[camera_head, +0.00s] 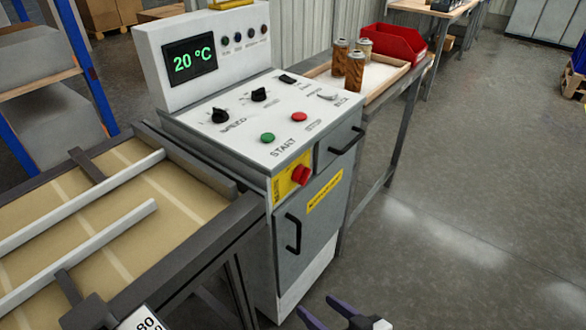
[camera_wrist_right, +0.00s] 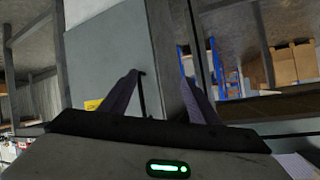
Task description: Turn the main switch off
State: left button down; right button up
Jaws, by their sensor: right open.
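The main switch (camera_head: 300,174) is a red rotary knob on a yellow plate, on the front of the grey-and-white control cabinet (camera_head: 330,222). The small knob's exact position is hard to read. My right gripper (camera_head: 322,306) is at the bottom edge of the head view, low and apart from the switch. Its two dark purple fingers are spread with nothing between them. In the right wrist view the open fingers (camera_wrist_right: 161,78) point toward the grey cabinet front (camera_wrist_right: 108,62); the switch cannot be made out there. My left gripper is out of view.
The console has a green START button (camera_head: 267,138), a red button (camera_head: 299,117), black knobs and a 20 °C display (camera_head: 190,60). Door handles (camera_head: 293,234) stick out below. A conveyor (camera_head: 180,200) stands left; a tray (camera_head: 395,83) with brown cartridges stands behind. The floor at right is clear.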

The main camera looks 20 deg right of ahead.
jog(key=w+d+r+t+y, duration=0.2)
jog(key=w+r+y, duration=0.1)
jog(key=w+r, duration=0.5)
jog(key=m+y+b, duration=0.1)
jog(key=m+y, duration=0.1)
jog(key=y, duration=0.1)
send_near(308, 178)
jog(key=shift+t, duration=0.4)
jog(key=x, duration=0.8)
jog(key=shift+a+f, duration=0.25)
jog(key=shift+f, duration=0.05)
jog(key=shift+w+a, duration=0.3)
jog(key=shift+w, duration=0.2)
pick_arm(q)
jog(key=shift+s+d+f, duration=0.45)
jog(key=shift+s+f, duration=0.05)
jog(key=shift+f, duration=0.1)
pick_arm(e)
jog(key=c, duration=1.1)
jog(key=shift+o, duration=0.2)
